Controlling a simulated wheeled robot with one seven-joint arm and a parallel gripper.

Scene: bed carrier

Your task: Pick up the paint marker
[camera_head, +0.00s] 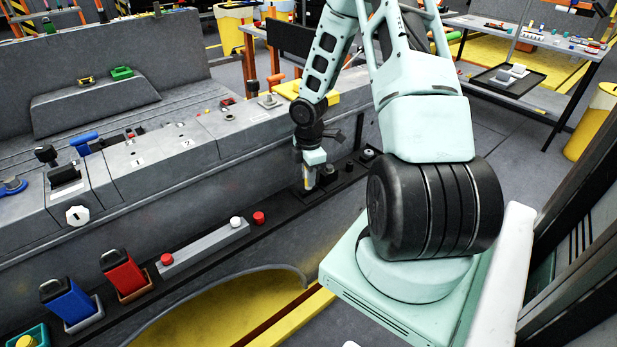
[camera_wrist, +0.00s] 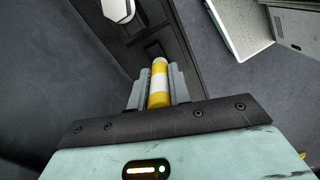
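The paint marker (camera_wrist: 159,82) is a yellow cylinder with a white band. In the wrist view it lies between the two grey fingers of my gripper (camera_wrist: 160,86), and both fingers appear to press against its sides. In the head view my gripper (camera_head: 314,157) points down over the dark ledge, with the yellow and white marker (camera_head: 308,178) at its fingers. The marker's lower end is at or just above a dark square holder; I cannot tell whether it touches.
The black ledge (camera_head: 210,264) also carries a red holder (camera_head: 122,272), a blue holder (camera_head: 68,302) and a grey bar with red and white knobs (camera_head: 205,250). Small dark knobs stand close to the right of my gripper. The grey console rises behind.

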